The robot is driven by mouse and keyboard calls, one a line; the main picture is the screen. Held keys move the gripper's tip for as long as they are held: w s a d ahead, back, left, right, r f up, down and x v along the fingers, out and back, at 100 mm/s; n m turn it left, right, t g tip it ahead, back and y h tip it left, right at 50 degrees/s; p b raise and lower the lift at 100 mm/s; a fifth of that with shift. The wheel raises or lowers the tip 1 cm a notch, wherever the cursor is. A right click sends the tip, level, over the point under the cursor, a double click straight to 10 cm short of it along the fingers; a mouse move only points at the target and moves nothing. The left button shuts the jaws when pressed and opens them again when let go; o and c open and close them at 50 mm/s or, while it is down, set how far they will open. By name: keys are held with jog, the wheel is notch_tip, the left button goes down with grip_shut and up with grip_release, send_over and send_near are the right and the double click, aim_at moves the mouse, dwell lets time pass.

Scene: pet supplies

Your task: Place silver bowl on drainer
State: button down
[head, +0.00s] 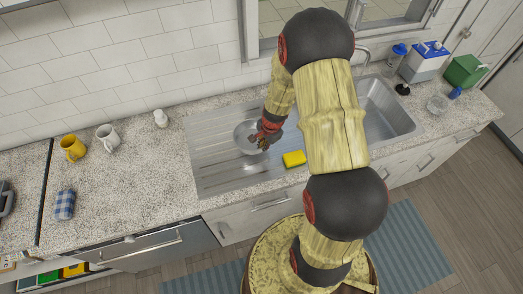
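The silver bowl (241,136) is over the ribbed steel drainer (212,165), left of the sink basin (385,110). Whether it rests on the drainer or is held just above it, I cannot tell. My gripper (260,143) reaches down at the bowl's right side and covers part of it. The fingers are small and dark here, so whether they are open or shut on the rim is unclear.
A yellow sponge (294,159) lies near the drainer's front edge. A yellow mug (73,148), a white mug (108,137) and a white bottle (160,118) stand on the left counter. A blue-checked cloth item (64,205) lies there too. My arm hides part of the sink.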

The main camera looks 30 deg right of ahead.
aim_at(261, 151)
jog(key=shift+w+a+f, duration=0.2)
jog(key=shift+w+f, duration=0.05)
jog(key=shift+f, duration=0.05)
jog(key=shift+w+a+f, duration=0.1)
jog(key=shift+w+f, duration=0.05)
jog(key=shift+f, duration=0.8)
jog(key=shift+w+f, duration=0.1)
jog(key=shift+f, duration=0.8)
jog(key=shift+f+b, duration=0.15)
jog(key=shift+b, duration=0.2)
jog(key=c, duration=2.2)
grip_release()
jog(key=shift+o, duration=0.8)
